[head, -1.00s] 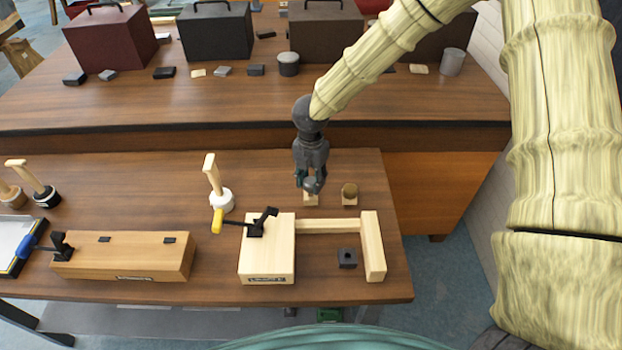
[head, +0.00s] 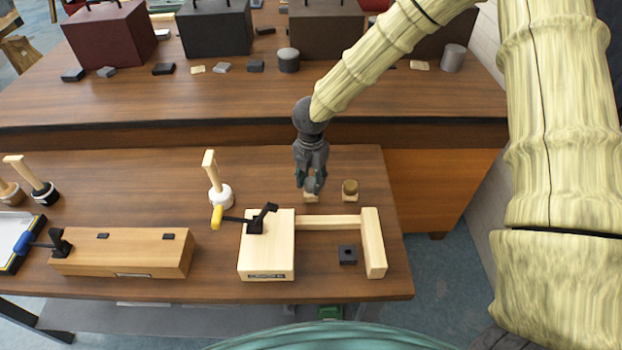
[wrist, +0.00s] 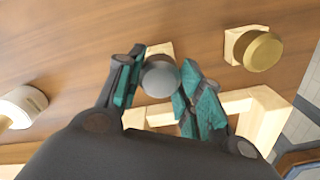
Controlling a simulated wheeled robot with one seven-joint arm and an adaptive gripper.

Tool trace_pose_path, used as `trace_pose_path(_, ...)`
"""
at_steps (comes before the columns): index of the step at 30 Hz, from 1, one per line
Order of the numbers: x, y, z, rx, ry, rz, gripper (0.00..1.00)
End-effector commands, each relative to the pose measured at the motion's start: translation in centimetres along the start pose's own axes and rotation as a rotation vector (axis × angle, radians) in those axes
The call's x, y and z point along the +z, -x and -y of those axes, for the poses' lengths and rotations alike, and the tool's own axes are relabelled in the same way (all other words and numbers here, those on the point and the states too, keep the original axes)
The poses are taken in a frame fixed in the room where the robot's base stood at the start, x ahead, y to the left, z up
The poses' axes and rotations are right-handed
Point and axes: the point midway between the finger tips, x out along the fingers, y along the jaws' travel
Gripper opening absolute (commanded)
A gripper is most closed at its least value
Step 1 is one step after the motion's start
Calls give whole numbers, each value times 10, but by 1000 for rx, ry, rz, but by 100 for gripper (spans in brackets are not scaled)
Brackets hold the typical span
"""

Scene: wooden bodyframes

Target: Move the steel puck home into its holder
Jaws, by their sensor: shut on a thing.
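The steel puck (wrist: 160,76) is a grey round piece between the two green-padded fingers of my gripper (wrist: 158,88) in the wrist view. In the head view the steel puck (head: 312,184) shows low between the fingers of my gripper (head: 312,186). My gripper is shut on it. A small pale wooden pad (head: 311,198) lies just below it. Whether the puck touches the pad I cannot tell. Which part is the puck's holder is not clear.
A brass puck (head: 350,187) on its own wooden pad stands close to the right of my gripper. A pale block with a black, yellow-handled clamp (head: 267,262) is in front. A white-based, wooden-handled stamp (head: 221,195) stands left. Bare table lies between stamp and gripper.

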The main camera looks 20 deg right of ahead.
Motion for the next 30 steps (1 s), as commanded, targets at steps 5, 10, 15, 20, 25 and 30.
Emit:
trace_pose_path(5, 0, -4, 0, 0, 0, 0, 8)
trace_pose_path(10, 0, -7, 0, 0, 0, 0, 8)
trace_pose_path(15, 0, -10, 0, 0, 0, 0, 8)
trace_pose_path(20, 0, -13, 0, 0, 0, 1, 8)
trace_pose_path(25, 0, -14, 0, 0, 0, 1, 51)
trace_pose_path(30, 0, -14, 0, 0, 0, 0, 62)
